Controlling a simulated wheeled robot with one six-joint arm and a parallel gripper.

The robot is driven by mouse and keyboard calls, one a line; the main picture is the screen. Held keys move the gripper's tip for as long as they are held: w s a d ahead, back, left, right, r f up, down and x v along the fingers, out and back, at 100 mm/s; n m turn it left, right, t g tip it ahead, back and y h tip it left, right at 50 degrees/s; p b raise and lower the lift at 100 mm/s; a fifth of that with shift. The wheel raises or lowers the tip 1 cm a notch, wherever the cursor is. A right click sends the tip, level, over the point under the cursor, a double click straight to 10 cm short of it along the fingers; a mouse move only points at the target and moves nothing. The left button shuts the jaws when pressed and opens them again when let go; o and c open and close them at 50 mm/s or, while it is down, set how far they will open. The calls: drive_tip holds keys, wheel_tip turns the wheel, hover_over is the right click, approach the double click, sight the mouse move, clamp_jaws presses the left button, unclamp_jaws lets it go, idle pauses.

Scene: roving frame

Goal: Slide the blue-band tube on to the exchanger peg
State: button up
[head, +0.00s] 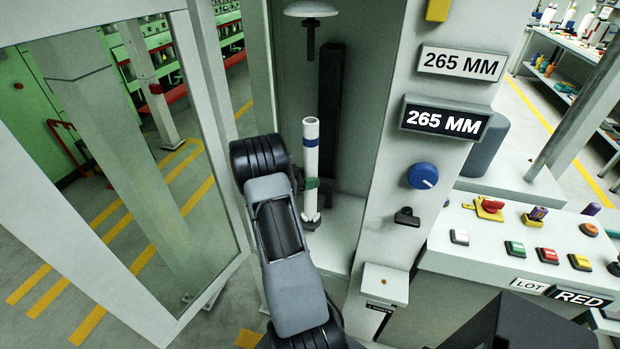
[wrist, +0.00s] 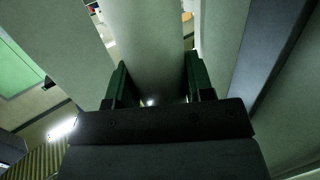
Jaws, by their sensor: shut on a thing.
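The white tube with a blue band (head: 311,160) stands upright inside the grey cabinet. My gripper (head: 311,184) is shut on the tube below the band, with green fingers on either side. In the wrist view the tube (wrist: 148,45) fills the space between the green fingers (wrist: 152,85). A small grey fitting (head: 311,219) shows at the tube's lower end; I cannot tell whether the tube is around it or just above it. A dark peg (head: 310,42) hangs under a pale disc, above the tube's open top and apart from it.
The cabinet's glazed door (head: 160,190) stands open at left, close to my arm. A grey pillar (head: 400,170) with two "265 MM" signs and a blue knob (head: 423,176) stands at right. A button panel (head: 520,240) is further right. A dark vertical rail (head: 331,120) is behind the tube.

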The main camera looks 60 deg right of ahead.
sight(310, 155)
drive_tip(key=shift+f, duration=0.3)
idle(0.5)
drive_tip(key=shift+f+b, duration=0.7)
drive_tip(key=shift+f, duration=0.1)
drive_tip(key=o, duration=1.6)
drive_tip(key=shift+r+p, duration=2.65)
drive_tip(key=shift+r, duration=2.9)
drive_tip(key=shift+r, duration=0.1)
